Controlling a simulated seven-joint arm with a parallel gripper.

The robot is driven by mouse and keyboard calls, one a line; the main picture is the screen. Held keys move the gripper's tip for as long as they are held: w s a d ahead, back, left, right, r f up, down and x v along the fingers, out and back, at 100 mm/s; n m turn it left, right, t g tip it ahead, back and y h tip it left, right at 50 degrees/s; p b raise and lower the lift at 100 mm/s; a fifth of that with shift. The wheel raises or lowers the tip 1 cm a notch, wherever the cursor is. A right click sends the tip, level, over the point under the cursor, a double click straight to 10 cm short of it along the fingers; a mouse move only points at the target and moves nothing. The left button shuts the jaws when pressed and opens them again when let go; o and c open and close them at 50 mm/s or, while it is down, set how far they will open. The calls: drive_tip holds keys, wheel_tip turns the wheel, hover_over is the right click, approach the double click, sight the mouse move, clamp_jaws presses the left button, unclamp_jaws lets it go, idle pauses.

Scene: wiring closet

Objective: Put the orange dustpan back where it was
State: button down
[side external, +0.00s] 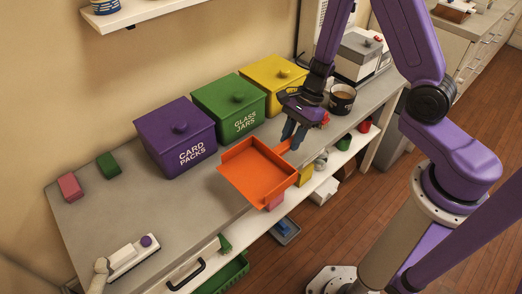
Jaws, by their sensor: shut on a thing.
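The orange dustpan (258,172) is held in the air over the front edge of the counter, in front of the green and yellow boxes. Its pan opens upward and its short handle points up and right. My gripper (293,136) is shut on the dustpan's handle, coming from above. Part of the handle is hidden by the fingers. Whether the pan touches the counter edge is hard to tell.
Purple "CARD PACKS" (178,137), green "GLASS JARS" (229,108) and yellow (273,82) lidded boxes line the wall. A mug (342,100) stands right of my gripper. Pink (70,187) and green (108,165) blocks lie left. Items fill a lower shelf.

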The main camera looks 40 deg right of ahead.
drive_tip(key=w+f, duration=0.2)
drive_tip(key=w, duration=0.1)
drive_tip(key=w+a+f, duration=0.1)
drive_tip(key=w+f, duration=0.2)
drive_tip(key=w+a+f, duration=0.1)
drive_tip(key=w+f, duration=0.1)
drive_tip(key=w, duration=0.1)
drive_tip(key=shift+w+f, duration=0.15)
drive_tip(key=shift+f, duration=0.25)
drive_tip(key=shift+w+f, duration=0.1)
drive_tip(key=shift+f, duration=1.55)
drive_tip(key=c, duration=0.9)
unclamp_jaws()
drive_tip(key=shift+f, duration=0.1)
